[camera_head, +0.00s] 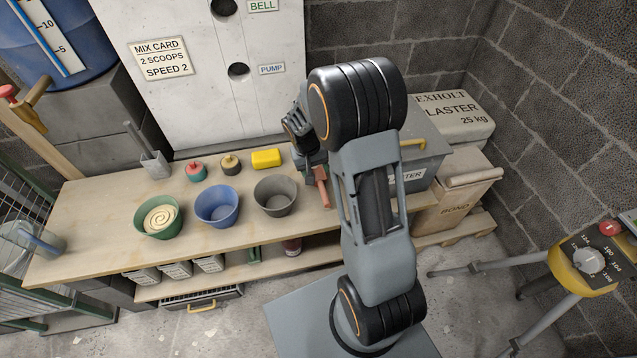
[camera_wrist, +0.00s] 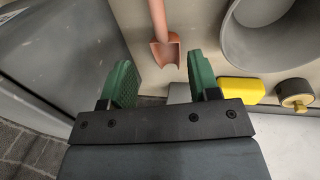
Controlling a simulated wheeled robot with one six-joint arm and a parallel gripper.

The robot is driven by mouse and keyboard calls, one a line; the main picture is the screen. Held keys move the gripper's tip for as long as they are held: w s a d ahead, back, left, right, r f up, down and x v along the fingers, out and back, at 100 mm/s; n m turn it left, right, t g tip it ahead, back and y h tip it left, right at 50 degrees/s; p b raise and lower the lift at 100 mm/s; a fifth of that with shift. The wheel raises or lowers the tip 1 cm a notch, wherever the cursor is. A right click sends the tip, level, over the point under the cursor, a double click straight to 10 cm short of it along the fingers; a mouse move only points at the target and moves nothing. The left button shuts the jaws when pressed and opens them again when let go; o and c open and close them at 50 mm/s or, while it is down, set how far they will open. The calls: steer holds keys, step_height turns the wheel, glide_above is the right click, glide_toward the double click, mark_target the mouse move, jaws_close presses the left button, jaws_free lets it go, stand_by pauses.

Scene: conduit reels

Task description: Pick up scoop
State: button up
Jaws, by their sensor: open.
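A salmon-pink scoop (camera_wrist: 166,52) lies on the bench in the wrist view, its open head toward me and its handle running up out of the picture. In the head view the scoop's reddish handle (camera_head: 322,187) shows to the right of the grey bowl (camera_head: 276,196). My arm and wrist hide much of the gripper and the scoop's far end there.
The bench (camera_head: 100,215) also bears a blue bowl (camera_head: 217,207), a green bowl (camera_head: 159,217) with cream-coloured mix, a yellow block (camera_head: 266,158) and two small knobbed items. A grey box (camera_head: 425,160) stands close right of my gripper.

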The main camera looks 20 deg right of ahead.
mark_target(323, 189)
steer(key=d+f, duration=0.1)
steer(key=f, duration=0.7)
steer(key=d+f+b, duration=0.1)
steer(key=f, duration=0.3)
steer(key=shift+s+d+f, duration=0.25)
steer(key=shift+s+d, duration=0.05)
steer(key=shift+d, duration=0.05)
steer(key=c, duration=1)
steer(key=shift+r, duration=0.1)
steer(key=shift+r, duration=0.55)
steer(key=s+a+r, duration=0.2)
steer(key=a+r, duration=0.2)
steer(key=s+a+r, duration=0.2)
steer(key=a+r, duration=0.1)
steer(key=a, duration=0.1)
steer(key=s+a+r, duration=0.2)
steer(key=a+r, duration=0.2)
steer(key=shift+s+a+r+p, duration=0.15)
steer(key=shift+a+r+p, duration=0.1)
steer(key=shift+r+p, duration=0.15)
